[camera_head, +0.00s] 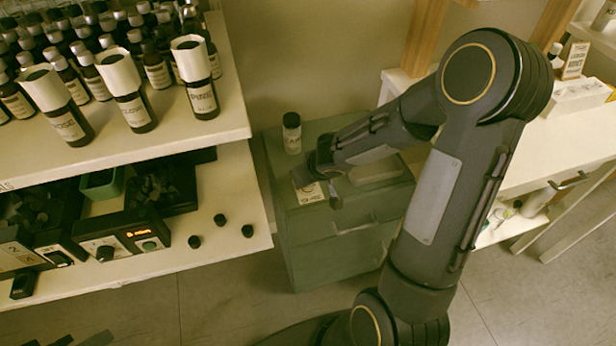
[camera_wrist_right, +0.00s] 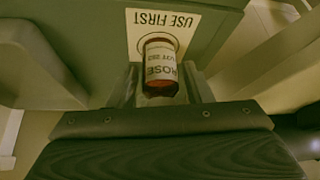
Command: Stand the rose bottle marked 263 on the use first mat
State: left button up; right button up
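The rose bottle (camera_wrist_right: 160,68) is amber with a white label reading ROSE and a lot number that looks like 263. It sits between the fingers of my right gripper (camera_wrist_right: 161,88), which appear to meet its sides. Its far end lies over the printed circle of the use first mat (camera_wrist_right: 135,28); I cannot tell whether it touches. In the head view my right gripper (camera_head: 318,178) is low over the mat (camera_head: 310,194) on the green-grey cabinet, and hides most of the bottle. Dark parts at the bottom left edge may be my left gripper; its fingers are not clear.
A dark-capped bottle (camera_head: 292,133) stands at the back of the cabinet top (camera_head: 330,127). A shelf (camera_head: 200,135) at left holds many bottles, several with white collars. Its lower board holds devices (camera_head: 122,237) and loose caps (camera_head: 220,219). A white bench (camera_head: 540,150) is at right.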

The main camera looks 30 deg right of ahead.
jog(key=shift+o, duration=0.6)
jog(key=shift+r+p, duration=0.3)
jog(key=shift+p, duration=0.05)
jog(key=s+r+m+p, duration=0.1)
jog(key=s+r+p, duration=0.2)
jog(key=s+r, duration=0.4)
jog(key=s+r+m+p, duration=0.1)
jog(key=s+r+p, duration=0.3)
jog(key=r, duration=0.5)
jog(key=s+a+r+y, duration=0.4)
jog(key=s+a, duration=0.3)
jog(key=s, duration=0.4)
jog(key=shift+a+r+n+b, duration=0.15)
jog(key=shift+r+n+b, duration=0.2)
jog(key=shift+r, duration=0.15)
jog(key=shift+r, duration=0.1)
